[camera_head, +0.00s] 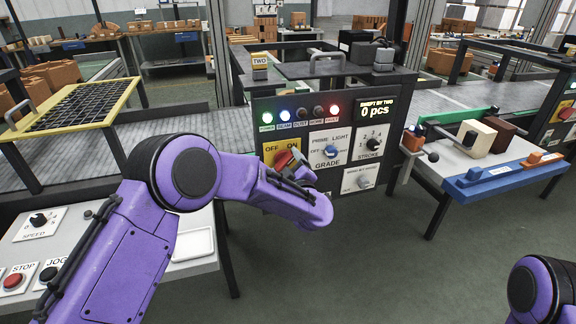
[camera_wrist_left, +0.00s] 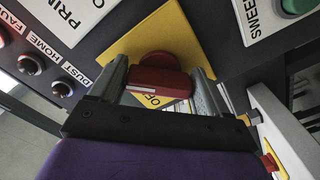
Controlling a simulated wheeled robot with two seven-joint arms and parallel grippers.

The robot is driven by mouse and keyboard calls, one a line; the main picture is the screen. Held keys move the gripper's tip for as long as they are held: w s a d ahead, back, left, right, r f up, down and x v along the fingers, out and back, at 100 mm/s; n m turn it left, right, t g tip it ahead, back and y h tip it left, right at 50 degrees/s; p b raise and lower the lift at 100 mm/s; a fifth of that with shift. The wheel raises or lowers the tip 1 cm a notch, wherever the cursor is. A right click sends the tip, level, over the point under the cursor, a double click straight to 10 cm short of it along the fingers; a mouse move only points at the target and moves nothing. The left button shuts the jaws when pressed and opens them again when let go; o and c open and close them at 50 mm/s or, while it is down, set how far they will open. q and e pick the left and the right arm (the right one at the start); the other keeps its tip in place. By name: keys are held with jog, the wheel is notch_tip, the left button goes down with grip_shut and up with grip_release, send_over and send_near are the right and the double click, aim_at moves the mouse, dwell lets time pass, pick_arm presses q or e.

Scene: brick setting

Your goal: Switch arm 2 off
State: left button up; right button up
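The TWO panel (camera_head: 405,82) is a dark control box in the middle of the head view. Its red rotary switch (camera_head: 283,158) sits on a yellow OFF/ON plate (camera_head: 270,148). My left gripper (camera_head: 292,165) reaches the switch from the front and partly hides it. In the left wrist view the red knob (camera_wrist_left: 160,80) lies between my two spread fingers (camera_wrist_left: 162,78), with slim gaps seeming to remain on both sides. The knob's setting is hard to read. Green, blue and red lamps are lit on the panel. My right gripper is out of view.
A display (camera_head: 376,110) reads 0 pcs. A side table (camera_head: 505,165) with blocks stands right; a table with STOP and JOG buttons (camera_head: 48,273) stands left.

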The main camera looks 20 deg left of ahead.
pick_arm(q)
jog(key=n+b, duration=0.3)
jog(key=n, duration=0.1)
jog(key=shift+f, duration=0.1)
jog(key=n+b, duration=0.4)
jog(key=n, duration=0.1)
jog(key=shift+n+b, duration=0.3)
jog(key=shift+b, duration=0.05)
jog(key=n+b, duration=0.6)
jog(key=shift+r, duration=0.2)
jog(key=shift+r+n+b, duration=0.2)
jog(key=shift+n+b, duration=1)
jog(key=o, duration=1)
jog(key=shift+c, duration=0.2)
